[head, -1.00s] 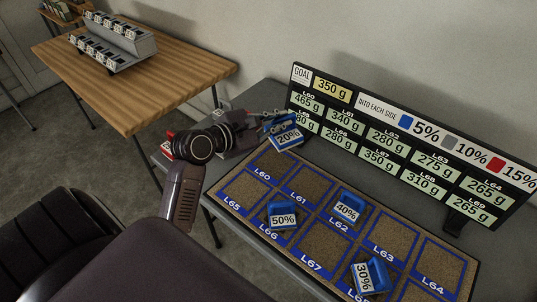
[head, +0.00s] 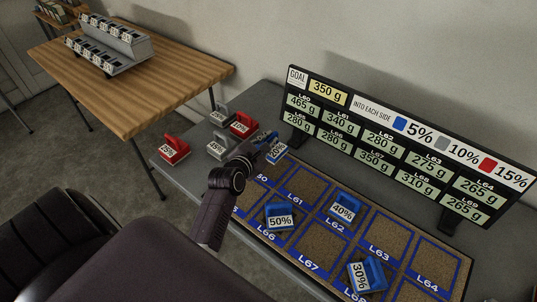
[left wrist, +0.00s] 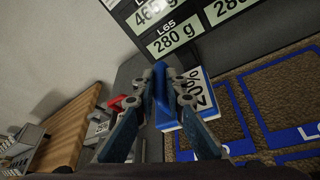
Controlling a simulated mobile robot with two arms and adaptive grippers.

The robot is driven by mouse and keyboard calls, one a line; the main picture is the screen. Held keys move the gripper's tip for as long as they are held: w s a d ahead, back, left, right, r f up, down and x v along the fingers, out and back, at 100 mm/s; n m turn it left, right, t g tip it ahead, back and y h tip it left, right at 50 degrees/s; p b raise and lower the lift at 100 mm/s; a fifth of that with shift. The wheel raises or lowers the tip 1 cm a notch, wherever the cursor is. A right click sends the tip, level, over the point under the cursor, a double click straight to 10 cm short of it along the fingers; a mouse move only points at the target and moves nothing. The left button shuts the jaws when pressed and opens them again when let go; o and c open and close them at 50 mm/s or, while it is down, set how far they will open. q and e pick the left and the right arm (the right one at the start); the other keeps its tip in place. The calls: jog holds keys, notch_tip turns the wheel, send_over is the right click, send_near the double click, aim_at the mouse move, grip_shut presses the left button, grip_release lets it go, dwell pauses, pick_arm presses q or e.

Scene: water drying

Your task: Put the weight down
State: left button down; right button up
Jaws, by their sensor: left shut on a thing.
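My left gripper (head: 262,143) is shut on the blue weight marked 20% (head: 278,153), by the far left corner of the brown mat (head: 318,243). In the left wrist view the gripper (left wrist: 163,95) has its fingers on either side of the blue handle (left wrist: 161,97), and the white 20% label (left wrist: 193,98) faces right. I cannot tell whether the weight touches the surface below. My arm partly hides cell L60. My right gripper is not in view.
Blue weights marked 50% (head: 280,217), 40% (head: 344,208) and 30% (head: 367,274) sit on the mat. Red (head: 174,149) and grey (head: 218,147) weights stand on the grey table left of my gripper. The goal board (head: 400,145) stands behind the mat.

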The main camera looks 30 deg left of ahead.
pick_arm(q)
notch_tip(320, 180, down, 3)
jog(key=shift+f, duration=0.1)
notch_tip(320, 180, down, 4)
jog(key=shift+r, duration=0.2)
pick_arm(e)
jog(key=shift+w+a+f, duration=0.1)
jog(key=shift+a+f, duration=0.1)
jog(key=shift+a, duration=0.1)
pick_arm(q)
jog(key=c, duration=2)
grip_release()
jog(key=shift+f, duration=0.1)
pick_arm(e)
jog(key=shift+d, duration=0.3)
pick_arm(q)
jog(key=shift+o, duration=0.2)
jog(key=v, duration=1.2)
jog(key=shift+b, duration=0.4)
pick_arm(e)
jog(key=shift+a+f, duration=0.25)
